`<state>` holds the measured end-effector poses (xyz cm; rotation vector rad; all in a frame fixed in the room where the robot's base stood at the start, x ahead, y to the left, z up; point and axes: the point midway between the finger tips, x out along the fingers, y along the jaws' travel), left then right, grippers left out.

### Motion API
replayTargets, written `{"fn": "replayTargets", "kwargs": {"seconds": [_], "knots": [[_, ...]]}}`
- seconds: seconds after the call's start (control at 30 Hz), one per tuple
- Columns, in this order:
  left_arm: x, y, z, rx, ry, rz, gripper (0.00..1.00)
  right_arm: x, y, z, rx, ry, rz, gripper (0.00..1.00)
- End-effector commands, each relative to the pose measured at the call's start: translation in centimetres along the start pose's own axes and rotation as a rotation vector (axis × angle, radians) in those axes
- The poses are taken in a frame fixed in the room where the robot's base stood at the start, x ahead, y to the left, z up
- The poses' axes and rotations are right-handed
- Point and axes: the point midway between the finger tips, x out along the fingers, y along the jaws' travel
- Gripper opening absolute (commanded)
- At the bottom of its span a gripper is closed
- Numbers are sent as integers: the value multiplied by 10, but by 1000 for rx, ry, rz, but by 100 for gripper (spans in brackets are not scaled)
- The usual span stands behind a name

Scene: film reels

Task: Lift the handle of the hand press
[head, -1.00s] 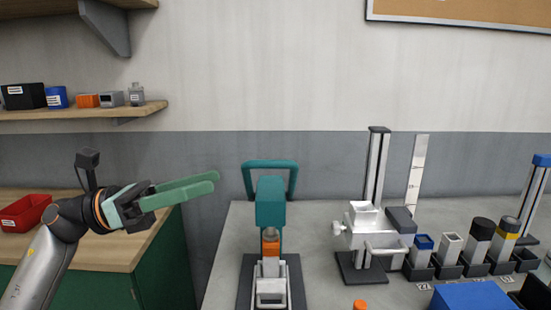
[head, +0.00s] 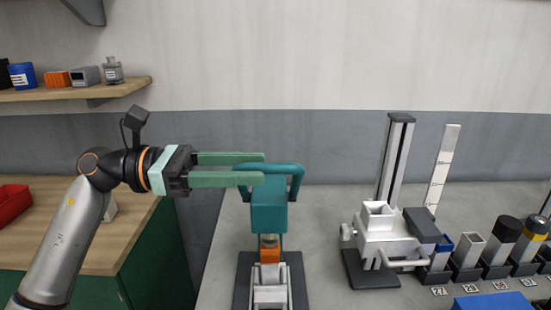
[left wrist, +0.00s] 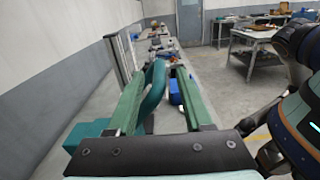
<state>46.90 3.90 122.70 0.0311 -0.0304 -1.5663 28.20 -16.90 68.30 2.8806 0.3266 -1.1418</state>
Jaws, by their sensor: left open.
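The hand press (head: 268,205) stands upright on the grey bench, with a teal body, an orange part below and a dark base. Its teal U-shaped handle (head: 291,168) is at the top. My left gripper (head: 262,168) comes in from the left, level, with its long green fingers open at the handle's left part. In the left wrist view the handle (left wrist: 154,88) shows between the two spread fingers, which do not look closed on it. The fingers hide part of the handle in the head view. My right gripper is not in view.
A white device with a tall column (head: 383,230) stands right of the press. Several containers in dark holders and a blue block (head: 493,303) lie further right. A wooden shelf (head: 112,88) is at the upper left, a red bin (head: 10,207) below it.

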Motion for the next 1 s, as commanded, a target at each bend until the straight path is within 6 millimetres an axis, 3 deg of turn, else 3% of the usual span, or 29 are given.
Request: {"fn": "replayTargets", "kwargs": {"seconds": [0.1,0.3,0.67,1.0], "knots": [[22,0,2,0,-2,-3,51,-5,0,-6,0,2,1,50],[42,0,1,-1,-1,0,51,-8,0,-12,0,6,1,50],[46,0,-1,-1,0,1,50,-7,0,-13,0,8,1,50],[45,0,0,-1,0,1,12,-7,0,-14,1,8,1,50]]}}
